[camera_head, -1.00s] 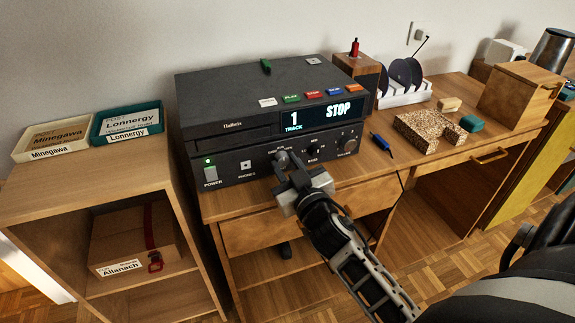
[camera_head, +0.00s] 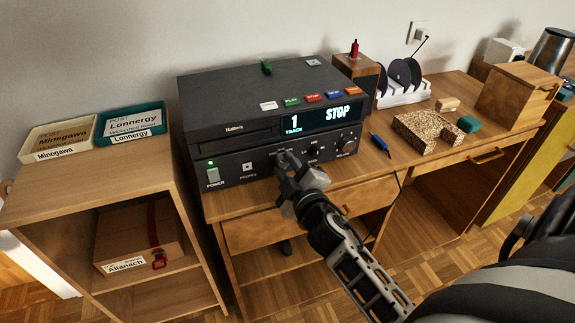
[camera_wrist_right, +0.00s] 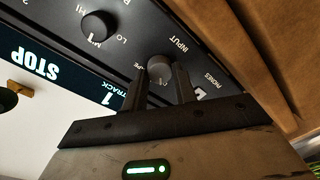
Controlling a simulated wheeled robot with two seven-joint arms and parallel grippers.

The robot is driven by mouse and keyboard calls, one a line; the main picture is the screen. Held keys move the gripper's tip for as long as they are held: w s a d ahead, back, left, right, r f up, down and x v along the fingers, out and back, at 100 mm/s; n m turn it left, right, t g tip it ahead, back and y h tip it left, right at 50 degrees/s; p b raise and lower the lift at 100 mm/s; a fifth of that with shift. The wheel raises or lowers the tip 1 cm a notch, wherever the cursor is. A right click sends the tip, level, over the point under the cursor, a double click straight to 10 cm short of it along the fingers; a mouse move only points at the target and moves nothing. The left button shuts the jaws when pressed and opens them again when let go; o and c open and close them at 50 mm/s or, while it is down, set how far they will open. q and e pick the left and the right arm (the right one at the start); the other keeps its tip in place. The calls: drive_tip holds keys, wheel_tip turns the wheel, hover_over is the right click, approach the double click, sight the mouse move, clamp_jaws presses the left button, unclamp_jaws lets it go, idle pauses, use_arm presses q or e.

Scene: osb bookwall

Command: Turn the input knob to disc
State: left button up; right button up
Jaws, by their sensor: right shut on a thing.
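My right gripper (camera_wrist_right: 161,82) is shut on the knob. In the head view the right gripper (camera_head: 284,164) reaches the lower front panel and hides the knob and most of its labels. I cannot read the knob's pointer setting. The player's display (camera_head: 322,115) reads "1 TRACK" and "STOP". My left gripper is not in view.
A bass knob and a larger volume knob (camera_head: 347,146) are right of my gripper. The power switch (camera_head: 212,175), with a lit green lamp, is at left.

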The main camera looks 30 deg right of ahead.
drive_tip(key=shift+n, duration=0.4)
drive_tip(key=o, duration=1)
drive_tip(key=shift+c, duration=0.2)
